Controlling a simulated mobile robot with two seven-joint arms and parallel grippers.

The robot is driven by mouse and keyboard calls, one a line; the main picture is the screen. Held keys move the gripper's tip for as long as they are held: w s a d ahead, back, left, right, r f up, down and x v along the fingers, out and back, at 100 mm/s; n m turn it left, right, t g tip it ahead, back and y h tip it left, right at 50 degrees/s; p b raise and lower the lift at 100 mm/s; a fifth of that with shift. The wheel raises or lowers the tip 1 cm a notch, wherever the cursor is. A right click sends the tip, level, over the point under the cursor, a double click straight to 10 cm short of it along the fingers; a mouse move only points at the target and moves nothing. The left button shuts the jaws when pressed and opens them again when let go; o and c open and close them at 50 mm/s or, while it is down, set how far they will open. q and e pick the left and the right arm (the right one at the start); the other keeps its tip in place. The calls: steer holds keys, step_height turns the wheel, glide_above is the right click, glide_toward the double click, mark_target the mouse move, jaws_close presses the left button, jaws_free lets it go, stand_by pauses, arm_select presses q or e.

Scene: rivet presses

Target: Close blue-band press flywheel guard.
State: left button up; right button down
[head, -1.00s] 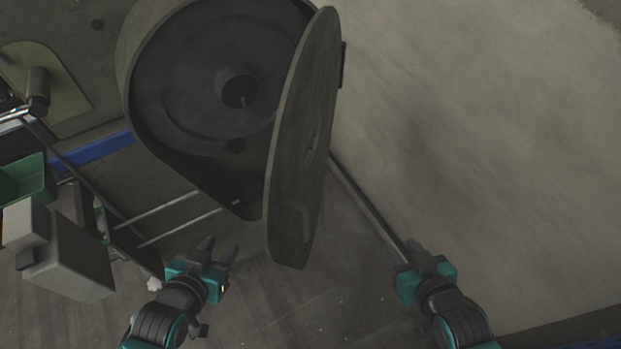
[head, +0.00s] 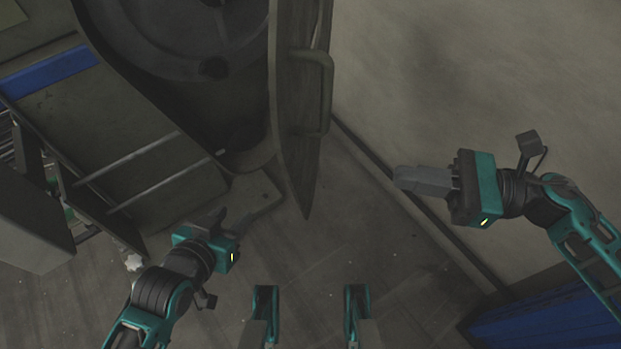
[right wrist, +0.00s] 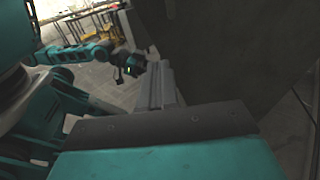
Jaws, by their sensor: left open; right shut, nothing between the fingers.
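The flywheel guard (head: 298,150) is a dark grey-green cover. It stands swung out from the round flywheel housing (head: 235,125), seen nearly edge-on in the head view. A bar handle (head: 325,92) is on its right face. A blue band (head: 48,71) runs along the press at the left. My left gripper (head: 238,214) is open, below the housing and left of the guard's lower tip. My right gripper (head: 402,180) is shut and empty, pointing left, to the right of the guard and apart from it. Its fingers also show in the right wrist view (right wrist: 156,84).
A pale wall or panel (head: 480,100) fills the right side. A blue object (head: 540,318) lies at the lower right. Two thin rods (head: 150,170) and a grey box (head: 30,225) are at the left. Floor below the guard is clear.

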mark_target(292, 161)
arm_select(q)
steer(key=shift+s+r+p, duration=0.1)
steer(key=shift+s+p, duration=0.05)
steer(key=shift+p, duration=0.25)
arm_select(e)
steer(key=a, duration=0.4)
steer(key=w+a, duration=0.1)
steer(key=a, duration=0.4)
steer(key=w+a, duration=0.1)
steer(key=a, duration=0.3)
steer(key=shift+w+a, duration=0.15)
steer(key=shift+a, duration=0.2)
arm_select(q)
steer(key=shift+a, duration=0.1)
arm_select(e)
steer(key=shift+a, duration=0.15)
